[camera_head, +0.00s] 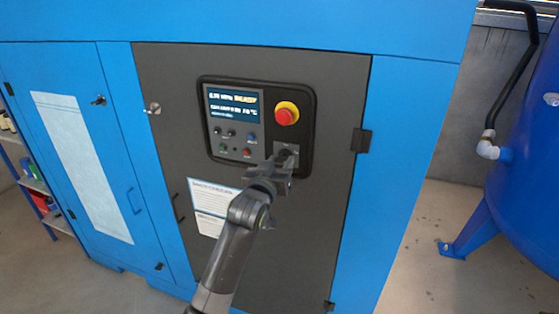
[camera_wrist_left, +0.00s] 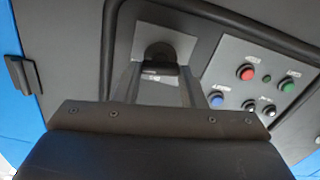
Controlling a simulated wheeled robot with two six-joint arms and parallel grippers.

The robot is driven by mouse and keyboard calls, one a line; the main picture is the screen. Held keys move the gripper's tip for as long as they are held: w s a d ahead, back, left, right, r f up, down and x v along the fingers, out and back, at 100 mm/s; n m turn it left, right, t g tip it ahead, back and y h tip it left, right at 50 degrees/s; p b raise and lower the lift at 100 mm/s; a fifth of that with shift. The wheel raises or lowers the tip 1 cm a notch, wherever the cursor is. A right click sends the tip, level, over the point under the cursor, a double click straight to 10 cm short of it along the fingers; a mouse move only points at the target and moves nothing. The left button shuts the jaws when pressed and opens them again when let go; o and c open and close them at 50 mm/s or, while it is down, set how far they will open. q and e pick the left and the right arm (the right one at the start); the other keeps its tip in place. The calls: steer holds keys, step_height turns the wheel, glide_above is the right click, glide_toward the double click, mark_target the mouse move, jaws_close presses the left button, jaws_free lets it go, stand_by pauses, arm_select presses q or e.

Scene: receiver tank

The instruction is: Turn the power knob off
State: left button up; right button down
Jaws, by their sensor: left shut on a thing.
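The power knob (camera_wrist_left: 158,52) is a dark round knob on a light grey plate in the left wrist view. In the head view the knob (camera_head: 286,156) sits at the lower right of the black control panel (camera_head: 309,130), below the red emergency button, and is mostly hidden by my gripper. My left gripper (camera_head: 281,163) reaches up to it from below. In the left wrist view its two fingers (camera_wrist_left: 158,85) lie on either side of the knob, shut on it. The knob's pointer position cannot be made out. My right gripper is not in view.
A red emergency button with a yellow collar (camera_head: 286,113) is just above my gripper. A display (camera_head: 233,103) and several small buttons (camera_head: 236,141) are to its left. A blue tank (camera_head: 530,160) stands at the right, with clear floor (camera_head: 430,220) before it.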

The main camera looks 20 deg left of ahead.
arm_select(q)
steer(key=n+p, duration=0.2)
steer(key=n, duration=0.1)
steer(key=shift+r+n, duration=0.1)
steer(key=shift+n, duration=0.3)
steer(key=n+p, duration=0.1)
steer(key=n, duration=0.2)
steer(key=shift+a+p, duration=0.1)
steer(key=shift+p, duration=0.25)
steer(key=n+p, duration=0.1)
steer(key=n, duration=0.4)
steer(key=shift+f+n+p, duration=0.15)
steer(key=shift+n+p, duration=0.05)
steer(key=shift+n, duration=0.8)
steer(key=shift+f+n+p, duration=0.15)
steer(key=shift+n, duration=0.85)
steer(key=o, duration=1)
steer(key=shift+a, duration=0.1)
